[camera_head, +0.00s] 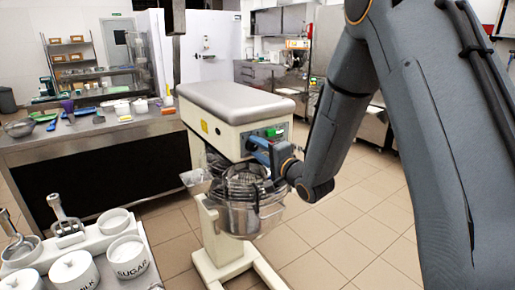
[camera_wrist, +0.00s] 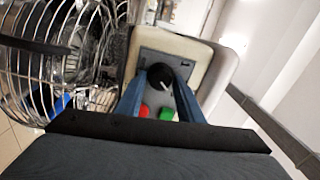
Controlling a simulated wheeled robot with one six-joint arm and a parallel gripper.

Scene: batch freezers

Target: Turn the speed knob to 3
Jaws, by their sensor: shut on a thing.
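The speed knob (camera_wrist: 160,74) is round and black with a white pointer line, on the grey control panel (camera_wrist: 185,68) of the mixer, in the wrist view. The line slants toward the lower right of that picture; I cannot read any numbers. My gripper (camera_wrist: 159,84) has its blue fingers on both sides of the knob and is shut on it. In the head view my gripper (camera_head: 257,142) reaches the front panel of the cream mixer (camera_head: 220,104) from the right. The knob is hidden there.
A red button (camera_wrist: 144,110) and a green button (camera_wrist: 167,113) lie between my fingers on the panel. The wire bowl guard (camera_wrist: 42,60) is close on the left. The steel bowl (camera_head: 240,218) hangs below. A counter (camera_head: 110,132) stands at left.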

